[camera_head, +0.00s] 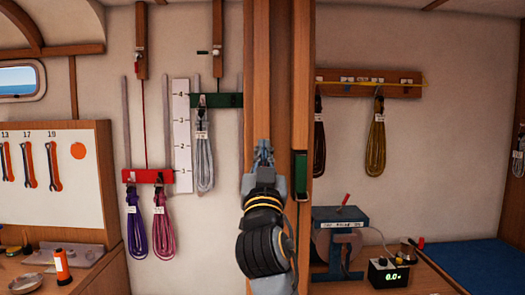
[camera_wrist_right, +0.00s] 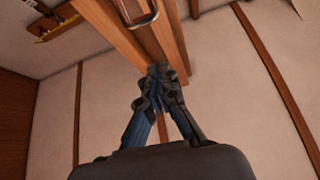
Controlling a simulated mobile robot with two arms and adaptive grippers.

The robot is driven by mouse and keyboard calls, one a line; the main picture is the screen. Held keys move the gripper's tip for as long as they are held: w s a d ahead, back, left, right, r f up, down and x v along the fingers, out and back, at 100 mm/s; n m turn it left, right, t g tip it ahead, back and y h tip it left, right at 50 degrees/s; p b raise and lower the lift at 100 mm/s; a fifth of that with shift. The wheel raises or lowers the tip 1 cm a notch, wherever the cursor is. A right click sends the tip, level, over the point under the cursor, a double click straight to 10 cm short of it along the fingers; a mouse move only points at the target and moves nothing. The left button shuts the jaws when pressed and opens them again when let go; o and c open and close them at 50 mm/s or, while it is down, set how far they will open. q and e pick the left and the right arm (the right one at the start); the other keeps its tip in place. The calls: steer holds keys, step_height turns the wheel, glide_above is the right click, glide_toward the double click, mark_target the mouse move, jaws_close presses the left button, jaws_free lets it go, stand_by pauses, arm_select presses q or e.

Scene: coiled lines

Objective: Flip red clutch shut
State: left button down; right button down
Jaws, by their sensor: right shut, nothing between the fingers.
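In the head view a small clutch fitting (camera_head: 138,66) sits on the left upper wooden strip, above a red cord running down to a red bar (camera_head: 148,176). Its lever is too small to read. A second clutch fitting (camera_head: 216,51) on the strip to its right has a lever sticking out to the left, above a green bar (camera_head: 222,100). My right gripper (camera_head: 264,146) is shut and empty in front of the wooden post, below and right of both fittings. The right wrist view shows its fingertips together (camera_wrist_right: 158,70). My left gripper is out of view.
The wooden post (camera_head: 280,75) stands behind my right gripper. Purple (camera_head: 137,232) and pink (camera_head: 163,228) coils hang under the red bar, a grey coil (camera_head: 204,165) under the green one. A metal fitting (camera_wrist_right: 138,14) shows on wood in the wrist view.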

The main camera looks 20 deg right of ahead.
steer(key=shift+w+d+f+p, duration=0.2)
steer(key=shift+w+f+p, duration=0.2)
steer(key=shift+w+f, duration=0.35)
steer(key=shift+w+d+f+p, duration=0.2)
steer(key=shift+w+f+p, duration=0.25)
steer(key=shift+w, duration=0.45)
